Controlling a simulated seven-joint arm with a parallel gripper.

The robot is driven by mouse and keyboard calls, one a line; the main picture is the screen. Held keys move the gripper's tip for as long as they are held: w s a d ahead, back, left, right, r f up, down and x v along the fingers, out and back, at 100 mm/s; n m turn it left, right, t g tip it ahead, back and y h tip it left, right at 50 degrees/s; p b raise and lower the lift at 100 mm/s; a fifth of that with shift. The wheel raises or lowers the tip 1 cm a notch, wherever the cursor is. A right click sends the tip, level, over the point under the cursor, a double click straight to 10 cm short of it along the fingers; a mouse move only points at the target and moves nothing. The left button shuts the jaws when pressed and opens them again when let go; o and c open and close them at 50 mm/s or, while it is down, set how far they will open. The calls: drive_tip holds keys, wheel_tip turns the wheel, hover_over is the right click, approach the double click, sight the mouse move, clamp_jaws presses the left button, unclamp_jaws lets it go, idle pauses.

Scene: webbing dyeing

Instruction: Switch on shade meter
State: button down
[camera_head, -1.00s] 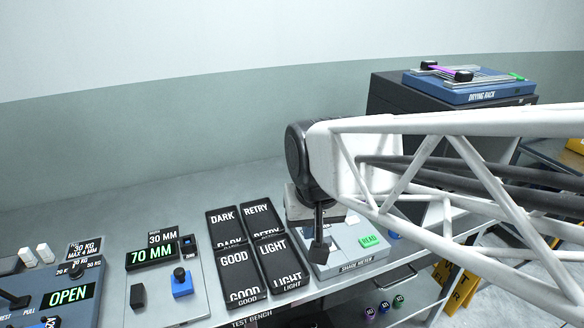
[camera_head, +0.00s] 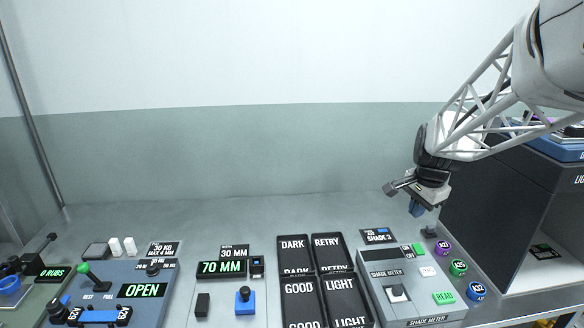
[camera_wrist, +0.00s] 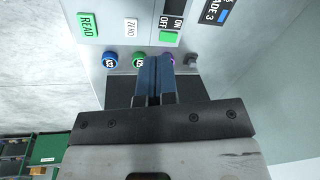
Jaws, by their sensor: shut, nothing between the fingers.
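The shade meter (camera_head: 420,307) is a pale grey box at the right of the bench in the head view, with a dark display strip (camera_head: 382,254). It has a green switch (camera_head: 419,249), a white ZERO button (camera_head: 428,271) and a green READ button (camera_head: 444,297). In the wrist view the green switch (camera_wrist: 169,37) sits next to the OFF label, with ON beyond it; its exact position I cannot tell. My gripper (camera_head: 417,209) is shut and empty, above and behind the meter's back right corner. Its blue fingers (camera_wrist: 155,98) point toward the switch side, apart from it.
Purple (camera_head: 443,248), green (camera_head: 458,267) and blue (camera_head: 477,291) round pieces stand along the meter's right side, near a small grey knob (camera_head: 429,232). A SHADE 3 sign (camera_head: 379,236) stands behind it. Labelled black trays (camera_head: 296,262) lie left; a dark cabinet (camera_head: 490,200) stands right.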

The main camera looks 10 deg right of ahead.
sight(418, 246)
drive_tip(key=w+d+f+m, duration=0.4)
drive_tip(key=w+d, duration=0.1)
drive_tip(key=d, duration=0.4)
drive_tip(key=shift+w, duration=0.3)
drive_tip(key=shift+f, duration=0.15)
drive_tip(key=f, duration=0.4)
drive_tip(key=w+f, duration=0.1)
drive_tip(key=f, duration=0.4)
drive_tip(key=w+f, duration=0.1)
drive_tip(key=f, duration=0.3)
drive_tip(key=shift+w+a+f, duration=0.1)
drive_tip(key=shift+f, duration=0.2)
drive_tip(key=shift+f, duration=0.1)
